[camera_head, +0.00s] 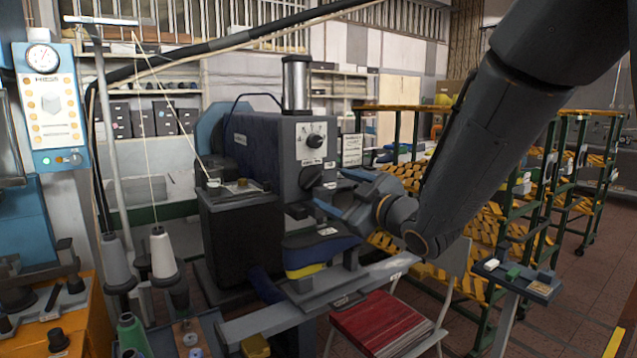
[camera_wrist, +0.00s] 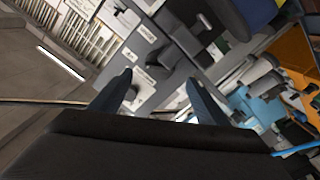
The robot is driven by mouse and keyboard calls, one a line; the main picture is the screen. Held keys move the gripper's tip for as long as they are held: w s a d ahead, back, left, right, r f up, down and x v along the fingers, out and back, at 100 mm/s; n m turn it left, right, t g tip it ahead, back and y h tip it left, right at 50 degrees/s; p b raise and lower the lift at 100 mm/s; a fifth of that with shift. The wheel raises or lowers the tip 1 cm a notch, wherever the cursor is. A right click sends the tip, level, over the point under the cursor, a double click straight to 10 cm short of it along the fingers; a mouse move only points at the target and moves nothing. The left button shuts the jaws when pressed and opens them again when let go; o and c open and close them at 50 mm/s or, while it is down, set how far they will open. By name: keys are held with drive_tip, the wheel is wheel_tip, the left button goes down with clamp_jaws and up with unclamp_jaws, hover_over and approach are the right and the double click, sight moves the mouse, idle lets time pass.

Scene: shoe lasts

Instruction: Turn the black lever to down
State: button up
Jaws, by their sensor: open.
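The black lever (camera_head: 312,178) is on the grey front panel of the machine (camera_head: 290,150), below a round black dial knob (camera_head: 314,140) and a small label. My gripper (camera_head: 334,188) is just right of the lever in the head view, its blue-grey fingers spread and pointing at the panel. Nothing is seen between them. In the wrist view, my gripper (camera_wrist: 157,90) shows two open fingers with the panel behind, turned on its side. I cannot tell there whether the fingers touch the lever or stand apart from it.
A blue and yellow shoe form (camera_head: 318,250) sits below the panel, over a grey bench. A red-seated chair (camera_head: 378,322) stands in front. Yellow-black striped racks (camera_head: 480,235) are at the right. Thread cones (camera_head: 163,252) stand at the left.

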sight(316, 181)
drive_tip(key=shift+p+x, duration=1.3)
drive_tip(key=shift+x, duration=2.5)
drive_tip(key=shift+c, duration=0.5)
drive_tip(key=c, duration=0.9)
drive_tip(key=shift+c, duration=0.2)
